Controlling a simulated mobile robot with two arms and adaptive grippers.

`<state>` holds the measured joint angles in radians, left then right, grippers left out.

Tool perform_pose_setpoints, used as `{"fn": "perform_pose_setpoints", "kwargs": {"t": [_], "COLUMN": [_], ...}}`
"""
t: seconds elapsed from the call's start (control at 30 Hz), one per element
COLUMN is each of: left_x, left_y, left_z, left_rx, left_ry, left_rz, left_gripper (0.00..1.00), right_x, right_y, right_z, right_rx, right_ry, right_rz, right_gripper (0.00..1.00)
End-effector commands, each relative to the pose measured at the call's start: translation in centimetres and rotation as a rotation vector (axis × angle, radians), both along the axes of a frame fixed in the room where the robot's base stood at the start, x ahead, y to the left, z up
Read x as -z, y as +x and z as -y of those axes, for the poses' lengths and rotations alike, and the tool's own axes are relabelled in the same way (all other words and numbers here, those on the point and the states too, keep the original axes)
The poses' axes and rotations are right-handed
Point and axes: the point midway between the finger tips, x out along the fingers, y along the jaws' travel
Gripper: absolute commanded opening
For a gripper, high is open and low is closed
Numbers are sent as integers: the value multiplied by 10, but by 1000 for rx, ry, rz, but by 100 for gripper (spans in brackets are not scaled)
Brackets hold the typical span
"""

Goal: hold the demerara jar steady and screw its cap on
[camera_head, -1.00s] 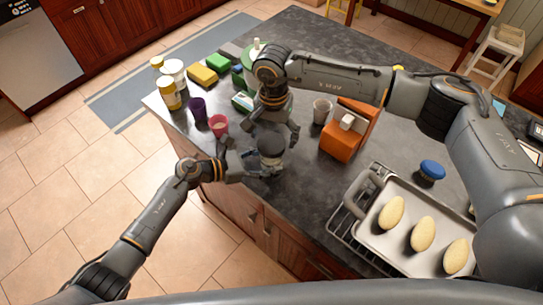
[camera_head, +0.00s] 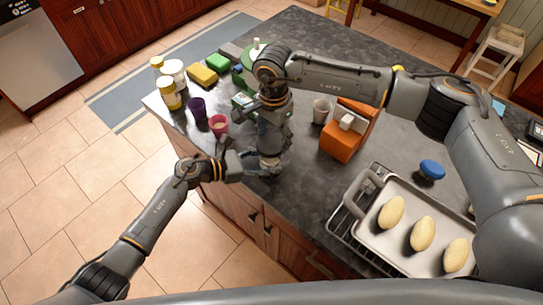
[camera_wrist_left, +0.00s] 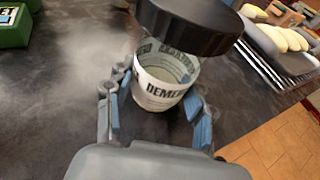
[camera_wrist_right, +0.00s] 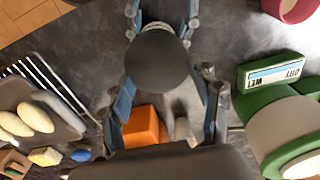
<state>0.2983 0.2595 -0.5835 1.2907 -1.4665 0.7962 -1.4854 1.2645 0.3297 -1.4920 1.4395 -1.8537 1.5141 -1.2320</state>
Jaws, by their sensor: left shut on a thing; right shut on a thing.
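The demerara jar (camera_wrist_left: 160,94) is a clear jar with a pale printed label. It is upright on the counter in the left wrist view, its open rim partly showing. My left gripper (camera_head: 252,167) is shut around its body. The black cap (camera_wrist_left: 190,24) is above the jar's rim, with a visible gap on the near side. In the right wrist view the cap (camera_wrist_right: 157,62) is a dark round disc between the fingertips of my right gripper (camera_wrist_right: 162,82), which is shut on it from above. In the head view my right gripper largely hides cap and jar.
A red cup (camera_head: 218,125) and a purple cup (camera_head: 198,108) stand left of my grippers. An orange holder (camera_head: 342,140) is to the right. A tray (camera_head: 380,227) with three pale oval items and a blue oval thing (camera_head: 432,169) are further right. The counter's front edge is close.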

Motion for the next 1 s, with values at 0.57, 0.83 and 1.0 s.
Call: {"fn": "perform_pose_setpoints", "kwargs": {"t": [0.57, 0.83, 1.0], "left_x": [-1, -2, -2], "left_y": [-5, -6, -6], "left_z": [6, 8, 8], "left_rx": [18, 21, 21], "left_ry": [-5, -9, -9], "left_rz": [0, 2, 2], "left_gripper": [0, 0, 0], "right_x": [-1, -1, -1], "right_y": [3, 3, 4], "right_z": [-3, -2, -2], "right_rx": [476, 786, 890], "right_ry": [10, 11, 11], "right_rz": [10, 10, 10], "right_gripper": [25, 25, 25]}}
